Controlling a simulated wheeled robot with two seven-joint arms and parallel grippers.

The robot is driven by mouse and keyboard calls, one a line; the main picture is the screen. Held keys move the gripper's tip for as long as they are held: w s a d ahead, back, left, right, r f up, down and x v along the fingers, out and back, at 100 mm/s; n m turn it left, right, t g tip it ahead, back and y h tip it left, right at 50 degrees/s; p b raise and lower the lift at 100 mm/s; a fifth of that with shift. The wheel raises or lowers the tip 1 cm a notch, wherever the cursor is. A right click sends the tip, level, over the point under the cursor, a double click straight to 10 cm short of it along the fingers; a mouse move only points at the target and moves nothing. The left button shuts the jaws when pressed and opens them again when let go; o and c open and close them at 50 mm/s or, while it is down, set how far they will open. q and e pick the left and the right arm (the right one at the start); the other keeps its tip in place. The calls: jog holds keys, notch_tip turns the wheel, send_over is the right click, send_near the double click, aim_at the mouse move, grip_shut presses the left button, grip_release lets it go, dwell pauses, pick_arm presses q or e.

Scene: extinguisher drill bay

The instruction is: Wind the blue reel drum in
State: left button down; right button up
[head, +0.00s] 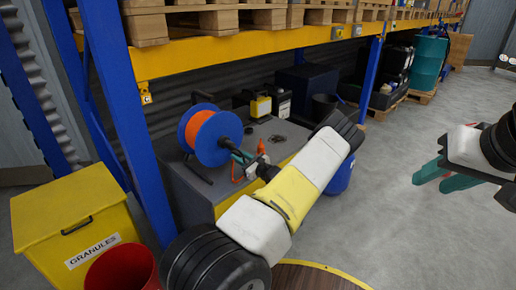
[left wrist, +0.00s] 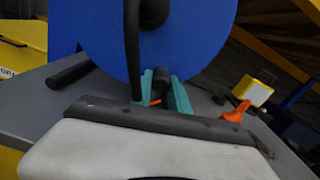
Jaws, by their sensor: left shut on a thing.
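The blue reel drum (head: 219,140) stands on a black frame on the grey bench, with orange line (head: 196,127) wound on it. It fills the top of the left wrist view (left wrist: 190,40). My left gripper (head: 238,156) is at the drum's near face. Its teal fingers (left wrist: 165,91) are shut on a dark knob (left wrist: 160,86), which looks like the drum's crank handle. The fingers hide part of the knob. My right gripper (head: 436,175) is open and empty, over bare floor at the right.
An orange nozzle (left wrist: 237,112) stands on the bench (head: 191,185) right of my left gripper. A blue rack post (head: 128,110) rises to the left. A yellow granules bin (head: 72,222) and a red bucket (head: 122,269) stand front left. The right-hand floor is clear.

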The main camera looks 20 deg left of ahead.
aim_at(206, 158)
pick_arm(q)
jog(key=s+m, duration=0.1)
jog(key=m, duration=0.1)
jog(key=s+a+f+m, duration=0.1)
jog(key=s+m, duration=0.1)
jog(key=shift+a+f, duration=0.1)
jog(key=shift+f, duration=0.05)
jog(key=s+m, duration=0.1)
jog(key=m, duration=0.1)
jog(key=s+a+m, duration=0.1)
jog(key=s+m, duration=0.1)
jog(key=m, duration=0.1)
jog(key=shift+s+a, duration=0.2)
jog(key=shift+s, duration=0.05)
jog(key=s+m, duration=0.2)
jog(key=shift+a+r+m, duration=0.3)
jog(key=shift+a+r, duration=0.1)
jog(key=m, duration=0.1)
jog(key=s+r+m, duration=0.1)
jog(key=shift+s+a+r+m, duration=0.1)
jog(key=shift+s+a+m, duration=0.2)
jog(key=shift+a+m, duration=0.1)
jog(key=shift+s+a+r+m, duration=0.2)
jog(key=shift+s+r+m, duration=0.4)
jog(key=shift+m, duration=0.4)
jog(key=shift+s+a+r+m, duration=0.15)
jog(key=shift+s+r+m, duration=0.25)
jog(key=shift+r+m, duration=0.45)
jog(key=shift+f+m, duration=0.15)
jog(key=shift+m, duration=0.1)
